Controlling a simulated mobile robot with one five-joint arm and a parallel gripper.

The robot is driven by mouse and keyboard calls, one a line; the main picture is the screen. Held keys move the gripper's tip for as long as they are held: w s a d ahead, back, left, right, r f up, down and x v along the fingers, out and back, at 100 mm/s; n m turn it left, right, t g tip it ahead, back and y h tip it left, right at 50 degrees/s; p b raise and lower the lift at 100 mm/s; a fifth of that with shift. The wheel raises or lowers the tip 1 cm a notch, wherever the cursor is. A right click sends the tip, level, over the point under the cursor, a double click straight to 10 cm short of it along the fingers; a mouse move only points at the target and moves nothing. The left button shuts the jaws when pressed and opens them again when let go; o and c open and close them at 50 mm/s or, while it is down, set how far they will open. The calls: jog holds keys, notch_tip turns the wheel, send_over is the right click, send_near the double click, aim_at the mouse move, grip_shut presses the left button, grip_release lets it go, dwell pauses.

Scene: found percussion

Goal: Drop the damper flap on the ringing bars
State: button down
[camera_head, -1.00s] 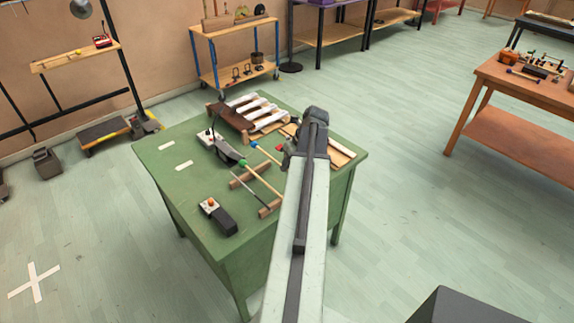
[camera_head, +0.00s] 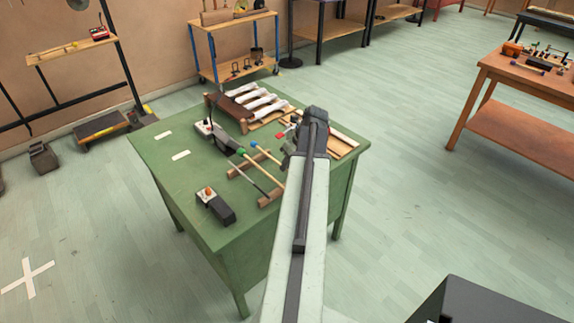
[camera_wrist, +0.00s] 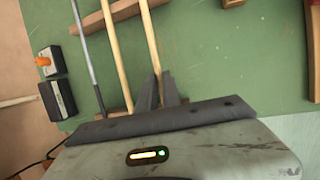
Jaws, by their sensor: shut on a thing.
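White bars (camera_head: 262,103) lie in a row on a wooden frame at the far side of the green table (camera_head: 200,175). A dark brown board (camera_head: 228,107) stands along their left side; it looks like the damper flap, but I cannot be sure. My gripper (camera_head: 291,142) is over the table's right part, nearer than the bars and apart from them. In the wrist view my gripper (camera_wrist: 157,88) is shut on the handle of the blue-headed mallet (camera_wrist: 150,40). Its blue head shows in the head view (camera_head: 254,144). My arm hides part of the table.
A green-headed mallet (camera_head: 262,168) and a grey rod (camera_head: 253,180) lie across wooden rests, left of my gripper. A black-and-white box with an orange knob (camera_head: 215,204) sits at the front. A grey device (camera_head: 212,134) stands left of the bars. Open floor surrounds the table.

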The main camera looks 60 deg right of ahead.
jog(key=shift+f, duration=0.25)
jog(key=c, duration=1.5)
grip_release()
jog(key=shift+o, duration=0.2)
jog(key=shift+r, duration=0.1)
jog(key=p+v, duration=0.7)
jog(key=shift+r, duration=0.25)
jog(key=shift+s, duration=0.15)
